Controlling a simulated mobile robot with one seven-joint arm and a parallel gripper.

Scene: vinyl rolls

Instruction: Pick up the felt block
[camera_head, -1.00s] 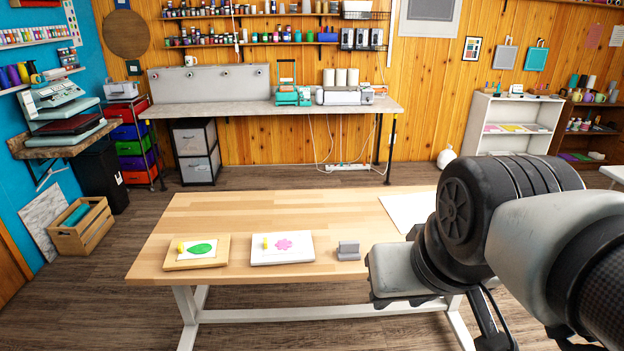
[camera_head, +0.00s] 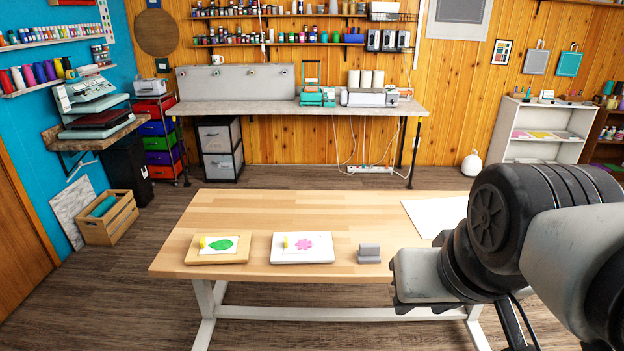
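A small grey block (camera_head: 370,253), which looks like the felt block, stands near the front edge of the wooden table (camera_head: 300,215). It has a raised upper part on a wider base. My arm comes in from the lower right of the view, and its nearest link is to the right of the block, with a visible gap between them in the picture. Only a thin dark part at the bottom edge may belong to my gripper; its fingertips are not visible.
Left of the block lie a white board (camera_head: 302,258) with a pink flower and a wooden board (camera_head: 217,259) with a green leaf, each with a small yellow item. A white sheet (camera_head: 436,214) lies at the table's right. The table's middle is clear.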

